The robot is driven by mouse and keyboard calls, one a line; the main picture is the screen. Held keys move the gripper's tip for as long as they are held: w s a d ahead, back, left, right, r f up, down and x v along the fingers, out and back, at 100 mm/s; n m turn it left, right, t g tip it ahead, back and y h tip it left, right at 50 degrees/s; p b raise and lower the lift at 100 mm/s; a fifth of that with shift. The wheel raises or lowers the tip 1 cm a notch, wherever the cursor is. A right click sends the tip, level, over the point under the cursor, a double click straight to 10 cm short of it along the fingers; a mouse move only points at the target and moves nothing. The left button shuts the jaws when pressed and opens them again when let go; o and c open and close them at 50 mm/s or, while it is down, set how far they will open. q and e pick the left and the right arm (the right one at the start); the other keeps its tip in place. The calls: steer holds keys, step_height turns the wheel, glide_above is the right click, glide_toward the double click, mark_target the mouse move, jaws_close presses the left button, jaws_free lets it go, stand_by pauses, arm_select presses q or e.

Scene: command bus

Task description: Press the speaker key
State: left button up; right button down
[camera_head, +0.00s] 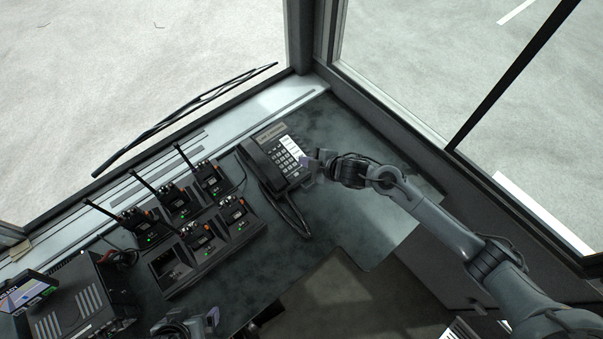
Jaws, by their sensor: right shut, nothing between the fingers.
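A black desk phone (278,158) with a keypad and a column of white keys sits on the dark desk near the window corner. Its handset (258,167) lies along its left side. I cannot make out which key is the speaker key. My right gripper (309,167) is shut and empty at the right edge of the phone, close to the white keys; I cannot tell whether it touches them. It hides part of the phone's lower right. My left gripper (209,319) shows only partly at the bottom edge, far from the phone.
Several radios stand in chargers (243,232) left of the phone. A coiled cord (292,215) hangs below the phone. A black box unit (77,303) and a small screen (25,291) are at lower left. The desk (345,215) is clear right of the cord.

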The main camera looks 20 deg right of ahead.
mark_target(305, 175)
arm_select(q)
step_height(305, 175, down, 4)
steer(key=shift+d+r+b, duration=0.1)
steer(key=shift+r+b, duration=0.15)
steer(key=shift+b, duration=1)
arm_select(e)
steer(key=f, duration=0.4)
steer(key=shift+w+a, duration=0.1)
steer(key=shift+w, duration=0.15)
arm_select(q)
steer(key=shift+f, duration=0.15)
arm_select(e)
steer(key=shift+f, duration=0.15)
steer(key=shift+f, duration=0.15)
arm_select(q)
steer(key=shift+f+b, duration=0.15)
steer(key=shift+b, duration=0.15)
arm_select(e)
steer(key=shift+w+f, duration=0.1)
steer(key=shift+f, duration=0.15)
